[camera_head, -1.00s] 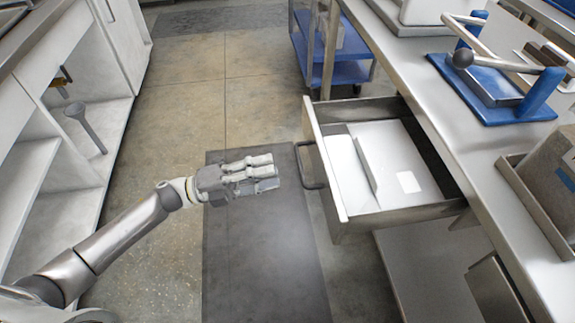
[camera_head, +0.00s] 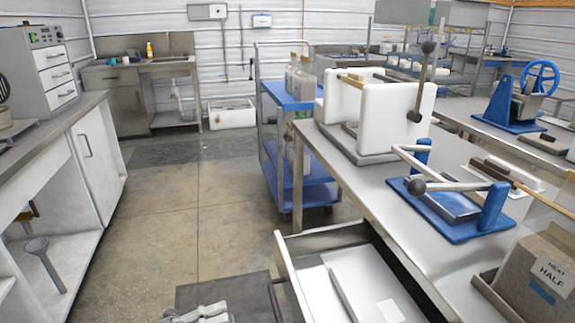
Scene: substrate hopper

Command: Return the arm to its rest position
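My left gripper (camera_head: 203,314) shows only in part at the bottom edge of the head view, over the dark floor mat. Most of it and its arm are cut off below the picture. I cannot tell whether its fingers are open or shut, and I see nothing held in them. It is to the left of the open drawer (camera_head: 290,276) and its dark handle (camera_head: 275,300), with a gap between. My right gripper and arm are not in view.
The drawer juts out from the steel bench (camera_head: 360,200) and holds pale flat items. A blue cart (camera_head: 300,190) stands behind it. White cabinets (camera_head: 95,150) line the left. The floor aisle (camera_head: 190,215) between is clear.

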